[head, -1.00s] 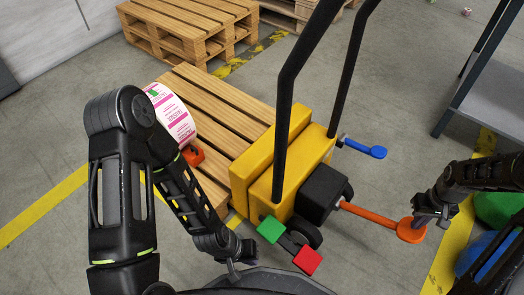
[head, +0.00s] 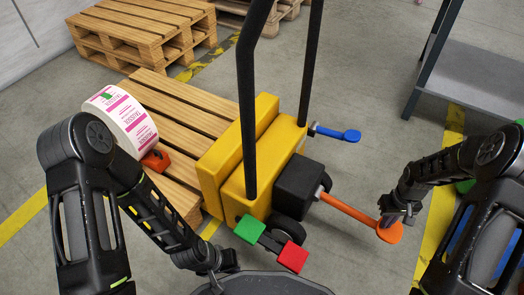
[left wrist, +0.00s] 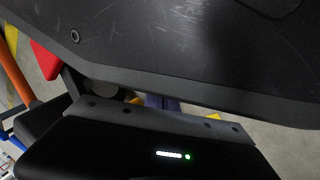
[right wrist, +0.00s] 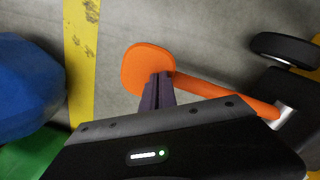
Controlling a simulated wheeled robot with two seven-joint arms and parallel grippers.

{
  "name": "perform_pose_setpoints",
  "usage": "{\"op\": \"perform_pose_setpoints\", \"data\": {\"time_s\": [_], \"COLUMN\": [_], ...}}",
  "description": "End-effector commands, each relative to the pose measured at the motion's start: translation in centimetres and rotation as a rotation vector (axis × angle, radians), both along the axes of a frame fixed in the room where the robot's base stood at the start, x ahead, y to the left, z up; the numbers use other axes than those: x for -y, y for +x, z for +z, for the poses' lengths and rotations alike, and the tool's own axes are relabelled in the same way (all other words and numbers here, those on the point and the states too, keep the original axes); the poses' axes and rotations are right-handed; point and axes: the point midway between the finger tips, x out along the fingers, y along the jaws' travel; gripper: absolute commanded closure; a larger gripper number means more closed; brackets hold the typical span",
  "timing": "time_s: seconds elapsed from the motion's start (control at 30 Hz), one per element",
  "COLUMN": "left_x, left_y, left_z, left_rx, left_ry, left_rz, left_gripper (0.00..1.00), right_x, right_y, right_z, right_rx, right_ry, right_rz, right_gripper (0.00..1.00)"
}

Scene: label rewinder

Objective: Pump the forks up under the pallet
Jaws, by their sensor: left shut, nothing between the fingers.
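A yellow pallet jack (head: 240,165) with tall black handle bars stands at the end of a wooden pallet (head: 190,108); its forks are hidden. An orange lever (head: 348,209) with a round paddle sticks out from its black block; it also shows in the right wrist view (right wrist: 148,62). My right gripper (head: 392,220) is at the paddle, its fingers together against or just over it; contact is unclear. My left gripper (head: 218,280) is low at the front, shut and empty, partly hidden by my body; its fingers show in the left wrist view (left wrist: 160,103).
A blue lever (head: 338,133) and green (head: 250,230) and red (head: 292,257) pedals are on the jack. A label roll (head: 122,120) and a red-orange block (head: 155,160) sit on the pallet. A grey shelf (head: 470,85) stands right; stacked pallets (head: 140,35) stand behind.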

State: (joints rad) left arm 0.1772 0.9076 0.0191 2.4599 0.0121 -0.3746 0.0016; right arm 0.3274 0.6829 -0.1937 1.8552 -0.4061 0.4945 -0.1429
Motion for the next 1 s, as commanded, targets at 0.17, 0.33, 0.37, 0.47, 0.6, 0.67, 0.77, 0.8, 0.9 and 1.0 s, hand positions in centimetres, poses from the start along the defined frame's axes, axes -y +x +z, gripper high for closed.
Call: {"op": "perform_pose_setpoints", "data": {"time_s": [0.17, 0.33, 0.37, 0.47, 0.6, 0.67, 0.77, 0.8, 0.9, 1.0], "left_x": [0.1, 0.2, 0.2, 0.2, 0.1, 0.1, 0.1, 0.1, 0.1, 0.1], "left_y": [-0.3, -0.9, -1.0, -1.3, -1.6, -1.7, -1.8, -1.8, -1.8, -1.8], "left_z": [2.3, 5.4, 6.0, 7.9, 9.7, 9.9, 9.8, 9.7, 9.7, 9.6], "left_rx": [-0.003, -0.007, -0.008, -0.017, -0.026, -0.029, -0.031, -0.031, -0.031, -0.031], "left_ry": [0.003, 0.007, 0.007, 0.006, 0.005, 0.004, 0.004, 0.004, 0.004, 0.004], "left_rz": [-0.002, -0.006, -0.007, -0.011, -0.016, -0.017, -0.019, -0.018, -0.018, -0.018], "left_gripper": [1.00, 1.00, 1.00, 1.00, 1.00, 1.00, 1.00, 1.00, 1.00, 1.00], "right_x": [0.2, 0.3, 0.4, 0.4, 0.5, 0.5, 0.5, 0.5, 0.5, 0.5], "right_y": [0.6, 0.5, 0.5, 0.5, 0.4, 0.4, 0.4, 0.4, 0.4, 0.4], "right_z": [3.2, 7.5, 8.2, 10.5, 12.7, 13.0, 12.9, 12.9, 12.8, 12.7], "right_rx": [0.016, 0.013, 0.012, 0.011, 0.008, 0.007, 0.006, 0.006, 0.007, 0.007], "right_ry": [-0.004, -0.005, -0.005, -0.006, -0.006, -0.005, -0.005, -0.005, -0.005, -0.005], "right_rz": [-0.001, -0.002, -0.002, -0.002, -0.002, -0.002, -0.002, -0.002, -0.002, -0.002], "right_gripper": [1.00, 1.00, 1.00, 1.00, 1.00, 1.00, 1.00, 1.00, 1.00, 1.00]}}
